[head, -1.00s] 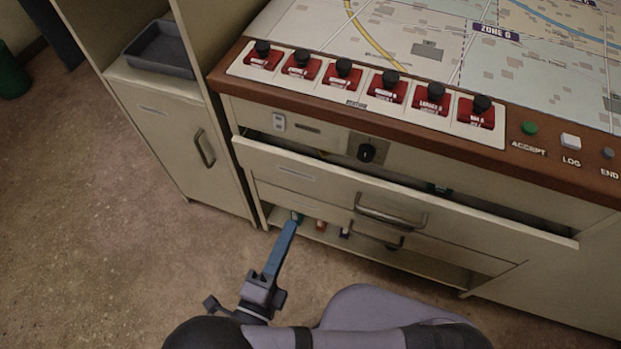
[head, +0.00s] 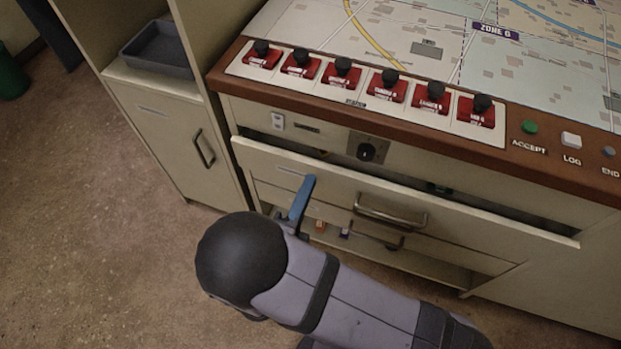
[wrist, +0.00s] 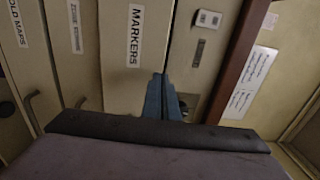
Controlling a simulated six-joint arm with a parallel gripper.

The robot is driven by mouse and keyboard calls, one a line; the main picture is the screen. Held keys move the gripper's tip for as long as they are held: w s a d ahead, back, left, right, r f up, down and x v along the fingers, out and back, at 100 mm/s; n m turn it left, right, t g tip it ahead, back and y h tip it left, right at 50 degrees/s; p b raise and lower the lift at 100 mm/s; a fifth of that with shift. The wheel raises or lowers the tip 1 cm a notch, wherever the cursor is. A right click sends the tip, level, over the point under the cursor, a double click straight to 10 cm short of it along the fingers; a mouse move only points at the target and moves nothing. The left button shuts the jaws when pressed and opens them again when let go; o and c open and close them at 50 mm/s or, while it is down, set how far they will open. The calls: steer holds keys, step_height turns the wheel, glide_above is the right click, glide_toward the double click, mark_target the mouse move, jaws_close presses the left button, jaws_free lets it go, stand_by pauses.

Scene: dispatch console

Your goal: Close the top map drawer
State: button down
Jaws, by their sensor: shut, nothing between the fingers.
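The top drawer (head: 470,213) is a long cream front with a metal bar handle (head: 390,215). It stands pulled out under the console top, with a dark gap along its upper edge. In the wrist view, a front labelled "MARKERS" (wrist: 120,75) lies beside the switch strip and appears to be this drawer. My gripper (head: 307,182) is shut and empty, its blue fingers in front of the drawer's left part. The fingers show in the wrist view too (wrist: 162,88), at the edge of that front. I cannot tell whether they touch it.
A strip with a white switch (head: 278,122) and a black knob (head: 367,152) runs above the drawer. A lower drawer (head: 455,255) and an open shelf with small items lie below. A cabinet (head: 180,135) with a grey tray (head: 160,48) stands to the left.

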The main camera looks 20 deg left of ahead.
mark_target(316, 168)
steer(key=shift+w, duration=1.15)
steer(key=shift+w+r+p, duration=0.15)
steer(key=shift+w+p, duration=0.5)
steer(key=shift+w, duration=0.65)
steer(key=shift+s, duration=0.15)
steer(key=shift+s+p, duration=0.3)
steer(key=shift+s, duration=0.3)
steer(key=s, duration=1.2)
steer(key=shift+s+p, duration=0.3)
